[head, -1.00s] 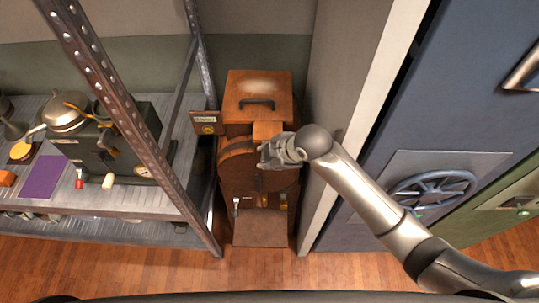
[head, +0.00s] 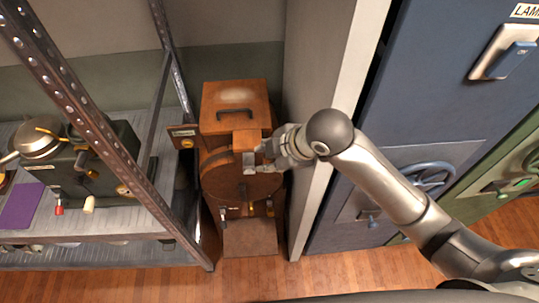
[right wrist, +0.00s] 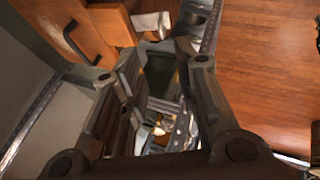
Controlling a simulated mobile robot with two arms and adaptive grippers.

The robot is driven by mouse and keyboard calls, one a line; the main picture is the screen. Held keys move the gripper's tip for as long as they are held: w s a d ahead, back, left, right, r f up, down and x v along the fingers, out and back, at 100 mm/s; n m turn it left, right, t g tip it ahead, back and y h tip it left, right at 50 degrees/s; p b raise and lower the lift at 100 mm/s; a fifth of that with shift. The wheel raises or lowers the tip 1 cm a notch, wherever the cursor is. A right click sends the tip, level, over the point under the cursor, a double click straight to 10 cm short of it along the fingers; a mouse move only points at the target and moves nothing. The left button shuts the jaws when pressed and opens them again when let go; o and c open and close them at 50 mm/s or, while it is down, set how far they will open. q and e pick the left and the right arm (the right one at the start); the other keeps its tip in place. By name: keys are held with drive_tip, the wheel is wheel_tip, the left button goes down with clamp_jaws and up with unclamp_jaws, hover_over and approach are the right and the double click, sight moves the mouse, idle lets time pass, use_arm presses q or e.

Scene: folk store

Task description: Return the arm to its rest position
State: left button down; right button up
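My right arm enters from the right in the head view. Its grey gripper (head: 262,160) is in front of the upper part of a wooden machine (head: 222,98) with a round drum (head: 232,185). In the right wrist view the two fingers of this gripper (right wrist: 160,62) stand apart with nothing between them. A pale metal block (head: 248,163) on the machine shows beside the fingertips; I cannot tell whether they touch it. My left gripper is not in view.
A metal shelf (head: 110,228) with a dark green machine (head: 108,150) stands left, behind a perforated post (head: 85,95). A wall edge (head: 345,110) and a blue safe door (head: 430,85) are close to my right arm. Wooden floor (head: 345,272) is bare in front.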

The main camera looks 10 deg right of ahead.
idle(0.8)
drive_tip(key=s+d+f+m+g+h, duration=0.1)
drive_tip(key=s+d+f+m+h, duration=0.1)
drive_tip(key=s+d+f+m, duration=0.65)
drive_tip(key=s+d+f+m+g+h, duration=0.1)
drive_tip(key=s+d+f+m+h, duration=0.1)
drive_tip(key=s+d+f+m, duration=0.6)
drive_tip(key=s+a+f+b, duration=0.15)
drive_tip(key=f+b, duration=0.25)
drive_tip(key=f, duration=1)
drive_tip(key=s+f+b, duration=0.2)
drive_tip(key=f+b, duration=0.2)
drive_tip(key=f, duration=1)
drive_tip(key=s+d+f+g+b, duration=0.1)
drive_tip(key=s+f+b, duration=0.2)
drive_tip(key=s+f, duration=0.5)
drive_tip(key=s+d+f+g+b, duration=0.1)
drive_tip(key=s+d+f+b, duration=0.1)
drive_tip(key=s+f, duration=0.7)
wheel_tip(320, 180, down, 7)
drive_tip(key=shift+s+d+f+b, duration=0.1)
drive_tip(key=shift+s+d+b, duration=0.15)
drive_tip(key=shift+b, duration=0.5)
